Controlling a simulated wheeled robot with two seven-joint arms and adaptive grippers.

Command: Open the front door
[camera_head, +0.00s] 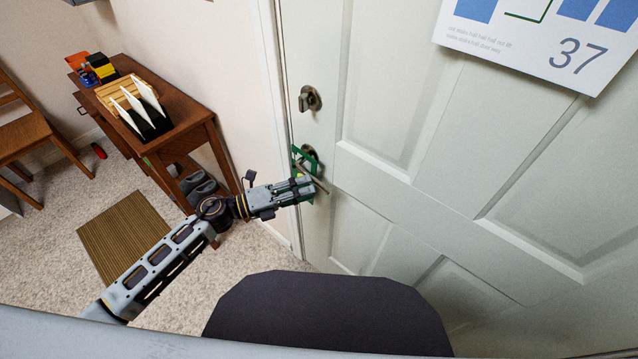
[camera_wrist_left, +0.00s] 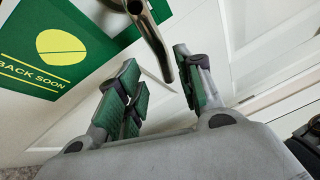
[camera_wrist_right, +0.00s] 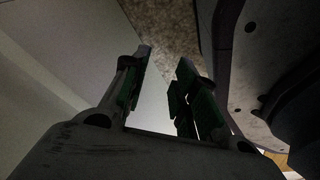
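The white front door (camera_head: 400,150) fills the right of the head view and looks closed. Its metal lever handle (camera_head: 316,176) sits near the door's left edge, below a deadbolt (camera_head: 310,98). A green "BACK SOON" sign (camera_wrist_left: 50,45) hangs at the handle; it also shows in the head view (camera_head: 299,158). My left gripper (camera_head: 308,186) is at the lever. In the left wrist view its fingers (camera_wrist_left: 158,76) are apart, with the lever's end (camera_wrist_left: 166,72) in the gap; contact is unclear. My right gripper (camera_wrist_right: 165,62) is open and empty, outside the head view.
A wooden side table (camera_head: 180,120) with a letter rack (camera_head: 135,105) stands left of the door. A brown mat (camera_head: 125,235) lies on the carpet, and a wooden chair (camera_head: 25,135) is at far left. Carpet before the mat is clear.

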